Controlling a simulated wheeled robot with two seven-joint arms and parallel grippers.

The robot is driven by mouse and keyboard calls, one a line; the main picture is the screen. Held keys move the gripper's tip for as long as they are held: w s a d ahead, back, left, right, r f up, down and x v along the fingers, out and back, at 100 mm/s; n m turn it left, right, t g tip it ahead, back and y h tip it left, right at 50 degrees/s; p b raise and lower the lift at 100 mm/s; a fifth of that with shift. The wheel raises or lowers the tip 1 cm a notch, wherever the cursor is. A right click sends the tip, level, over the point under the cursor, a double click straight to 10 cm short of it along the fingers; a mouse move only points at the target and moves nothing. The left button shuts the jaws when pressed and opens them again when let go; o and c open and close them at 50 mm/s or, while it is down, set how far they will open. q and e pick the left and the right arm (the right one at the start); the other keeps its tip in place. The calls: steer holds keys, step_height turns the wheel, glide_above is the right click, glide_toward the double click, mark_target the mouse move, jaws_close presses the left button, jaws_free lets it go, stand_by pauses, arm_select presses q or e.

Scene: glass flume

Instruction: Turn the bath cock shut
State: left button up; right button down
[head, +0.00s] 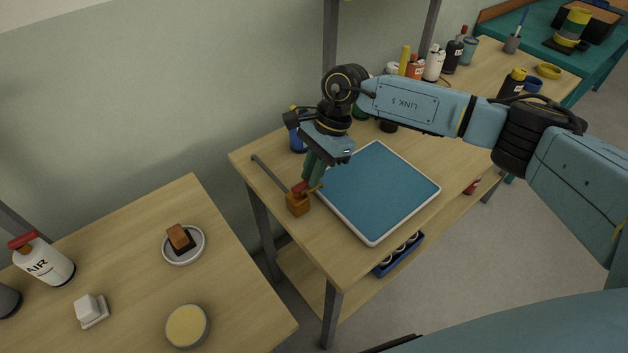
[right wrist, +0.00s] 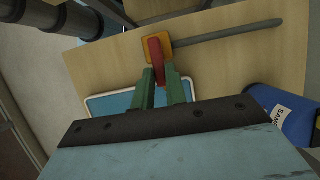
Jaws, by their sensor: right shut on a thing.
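The bath cock is a small brass-coloured block (head: 298,204) near the left edge of the right-hand table, with a grey pipe (head: 268,173) running from it toward the back left. Its red handle (head: 299,188) sits on top. My right gripper (head: 309,180) comes down over it with green fingers. In the right wrist view the fingers of my right gripper (right wrist: 164,88) are on either side of the red handle (right wrist: 157,57), shut on it. The brass block (right wrist: 170,43) and the pipe (right wrist: 235,31) show beyond. My left gripper is not in view.
A blue tray with a white rim (head: 374,243) lies right beside the cock. A blue can (head: 297,145) stands behind, and several bottles line the table's back.

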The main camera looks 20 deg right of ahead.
steer(key=shift+w, duration=0.1)
stand_by(0.4)
steer(key=c, duration=1.4)
jaws_free()
steer(key=shift+c, duration=0.2)
steer(key=v, duration=1.3)
steer(key=shift+r+b, duration=0.25)
steer(key=shift+b, duration=0.1)
steer(key=shift+w, duration=0.15)
